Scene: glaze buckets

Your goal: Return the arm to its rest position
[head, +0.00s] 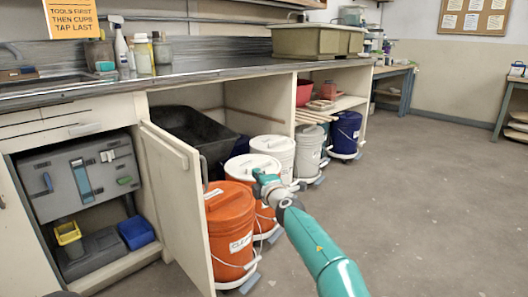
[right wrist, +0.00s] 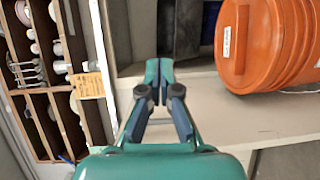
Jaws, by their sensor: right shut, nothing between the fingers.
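My right arm reaches in from the lower right in the head view. Its teal gripper (head: 264,182) is in front of the bucket row, with the fingers closed and empty. The right wrist view shows the closed fingers (right wrist: 160,70) with nothing held between them. An orange bucket with an orange lid (head: 230,230) stands nearest, left of the gripper. An orange bucket with a white lid (head: 250,165) is behind the gripper and partly hidden. An orange bucket (right wrist: 262,45) also shows in the right wrist view, apart from the fingers. My left gripper is out of view.
An open cabinet door (head: 180,200) stands left of the buckets. White (head: 277,155), grey (head: 310,145) and blue (head: 346,133) buckets continue the row under the counter (head: 200,72). The floor (head: 430,200) to the right is clear.

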